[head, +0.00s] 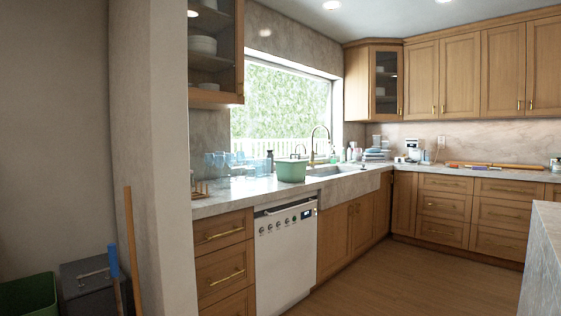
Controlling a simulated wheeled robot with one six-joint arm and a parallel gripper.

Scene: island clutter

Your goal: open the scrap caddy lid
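A small green caddy (292,172) stands on the left counter, just left of the sink, and is likely the scrap caddy. It has a paler top and a thin handle above it. Its lid looks shut, but it is too small and far off to be sure. My gripper is not in view.
The counter (230,198) holds several blue glasses (216,163) left of the caddy. Below are a white dishwasher (286,245) and wooden drawers. A wall end (160,150), long handles (133,250), a green bin (28,297) and a dark box stand at left. An island (543,255) edges in at right. Floor between is clear.

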